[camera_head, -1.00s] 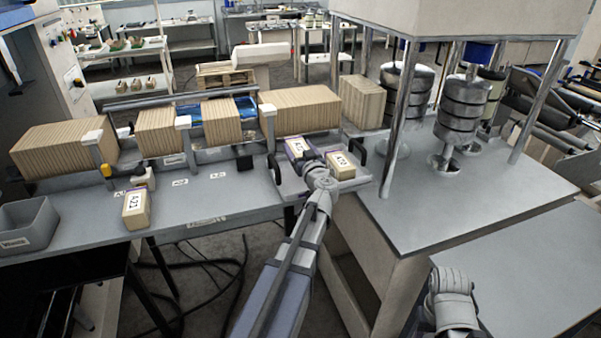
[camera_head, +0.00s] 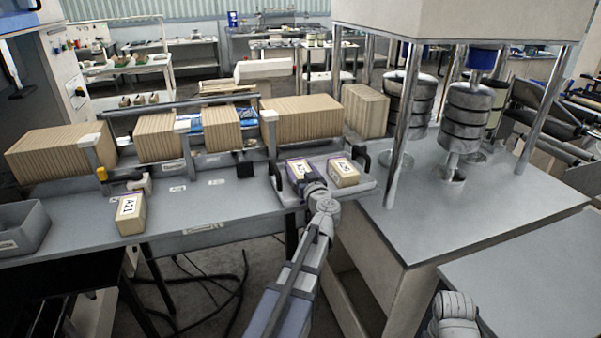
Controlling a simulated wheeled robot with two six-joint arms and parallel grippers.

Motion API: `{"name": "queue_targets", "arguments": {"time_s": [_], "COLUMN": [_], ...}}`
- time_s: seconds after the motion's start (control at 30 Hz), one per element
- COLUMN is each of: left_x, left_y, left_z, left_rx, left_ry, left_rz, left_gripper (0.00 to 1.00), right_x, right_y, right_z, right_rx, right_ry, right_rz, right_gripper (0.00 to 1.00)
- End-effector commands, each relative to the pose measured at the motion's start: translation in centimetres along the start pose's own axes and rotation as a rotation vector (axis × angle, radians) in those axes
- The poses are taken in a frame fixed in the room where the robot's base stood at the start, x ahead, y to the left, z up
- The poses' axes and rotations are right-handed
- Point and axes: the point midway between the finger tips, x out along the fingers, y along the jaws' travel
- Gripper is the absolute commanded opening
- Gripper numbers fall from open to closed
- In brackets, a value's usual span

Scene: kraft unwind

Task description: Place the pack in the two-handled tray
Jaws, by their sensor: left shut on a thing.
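The two-handled tray (camera_head: 366,187) is a grey shallow tray with black upright handles at its left and right ends. My left gripper (camera_head: 311,180) reaches over its front edge and is shut on a tan pack with a purple edge and white label (camera_head: 297,166). The held pack is over the left half of the tray, at about the height of a second labelled pack (camera_head: 343,172) in the right half. My arm hides its lower part, so I cannot tell whether it touches the tray floor. Only part of my right arm shows at bottom right; its gripper is out of view.
Another pack, labelled A21 (camera_head: 130,214), stands on the grey bench (camera_head: 215,205) at left. A grey bin (camera_head: 22,228) is at the far left. Rows of brown kraft blocks (camera_head: 300,118) stand behind the tray. A metal-post press table (camera_head: 450,205) is at right.

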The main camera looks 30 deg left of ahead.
Motion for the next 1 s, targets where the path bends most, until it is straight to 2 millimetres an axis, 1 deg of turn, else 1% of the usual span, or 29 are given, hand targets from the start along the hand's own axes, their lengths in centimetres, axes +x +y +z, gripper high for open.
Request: {"name": "queue_targets", "arguments": {"time_s": [0.13, 0.17, 0.33, 0.37, 0.57, 0.67, 0.7, 0.87, 1.0], "left_x": [0.0, 0.0, 0.0, 0.0, 0.0, 0.0, -0.3, -3.3, -6.4], "left_y": [0.0, 0.0, 0.0, 0.0, 0.0, 0.0, 0.0, -0.2, -0.1], "left_z": [0.5, 0.3, 0.3, 0.3, 0.3, -0.1, -0.2, 0.0, 0.0], "left_rx": [0.0, 0.0, 0.0, 0.0, 0.0, 0.0, 0.0, 0.0, 0.0], "left_ry": [0.0, 0.0, 0.0, 0.0, 0.0, 0.0, 0.0, 0.0, 0.0], "left_rz": [0.0, 0.0, 0.0, 0.0, 0.0, 0.0, 0.001, 0.003, 0.003], "left_gripper": [0.03, 0.78, 0.97, 1.0, 1.0, 1.0, 1.0, 1.0, 1.0], "right_x": [0.5, 0.3, 0.3, 0.3, 0.3, -0.1, -0.2, 0.0, 0.0], "right_y": [-0.1, 0.0, 0.0, 0.0, 0.0, 0.0, 0.0, 0.0, 0.0], "right_z": [0.0, 0.0, 0.0, 0.0, 0.0, 0.0, 0.0, 0.0, 0.0], "right_rx": [0.0, 0.0, 0.0, 0.0, 0.0, 0.0, 0.0, 0.0, 0.0], "right_ry": [0.0, 0.0, 0.0, 0.0, 0.0, 0.0, 0.0, 0.0, 0.0], "right_rz": [0.0, 0.0, 0.0, 0.0, 0.0, 0.0, 0.0, 0.0, 0.0], "right_gripper": [0.5, 0.5, 0.5, 0.5, 0.5, 0.5, 0.5, 0.5, 0.5]}}
